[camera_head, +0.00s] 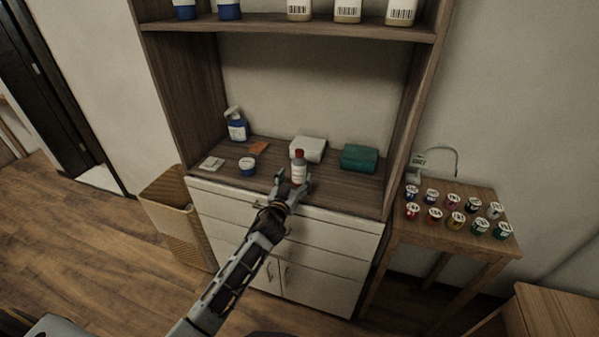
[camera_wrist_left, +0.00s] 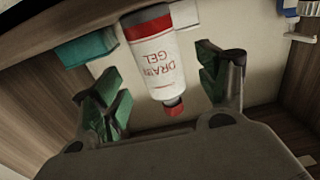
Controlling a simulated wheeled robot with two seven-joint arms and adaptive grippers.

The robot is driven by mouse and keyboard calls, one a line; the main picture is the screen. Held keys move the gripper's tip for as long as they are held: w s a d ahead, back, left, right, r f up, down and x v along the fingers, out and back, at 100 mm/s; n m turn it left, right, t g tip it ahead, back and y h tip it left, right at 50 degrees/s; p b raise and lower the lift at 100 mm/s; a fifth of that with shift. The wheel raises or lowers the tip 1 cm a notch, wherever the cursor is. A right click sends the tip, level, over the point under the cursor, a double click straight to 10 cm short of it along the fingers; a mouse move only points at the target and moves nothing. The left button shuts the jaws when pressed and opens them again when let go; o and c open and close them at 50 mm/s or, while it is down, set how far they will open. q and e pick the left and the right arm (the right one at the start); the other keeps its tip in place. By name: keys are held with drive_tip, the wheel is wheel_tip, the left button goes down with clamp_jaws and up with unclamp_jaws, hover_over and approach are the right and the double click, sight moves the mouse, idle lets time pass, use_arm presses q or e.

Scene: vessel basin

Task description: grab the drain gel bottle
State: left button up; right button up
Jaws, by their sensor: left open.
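The drain gel bottle (camera_head: 299,169) is white with a red cap and stands upright on the cabinet counter near its front edge. In the left wrist view the drain gel bottle (camera_wrist_left: 158,62) appears upside down, its "DRAIN GEL" label facing the camera. My left gripper (camera_head: 291,182) reaches up to it from the front. Its two green-padded fingers (camera_wrist_left: 162,85) are open, one on each side of the bottle, with visible gaps. The lower part of the bottle is partly hidden by the gripper in the head view. My right gripper is not in view.
Behind the bottle lie a white box (camera_head: 308,148) and a teal box (camera_head: 359,158). A shelf (camera_head: 290,30) with bottles hangs above. A side table (camera_head: 455,247) holds several small jars.

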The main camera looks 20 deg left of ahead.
sight(297, 175)
use_arm(q)
drive_tip(key=shift+w, duration=0.1)
drive_tip(key=shift+w+r+p, duration=0.1)
drive_tip(key=shift+w+p, duration=0.2)
drive_tip(key=shift+w, duration=1.2)
drive_tip(key=shift+w+d, duration=0.1)
drive_tip(key=shift+w, duration=0.9)
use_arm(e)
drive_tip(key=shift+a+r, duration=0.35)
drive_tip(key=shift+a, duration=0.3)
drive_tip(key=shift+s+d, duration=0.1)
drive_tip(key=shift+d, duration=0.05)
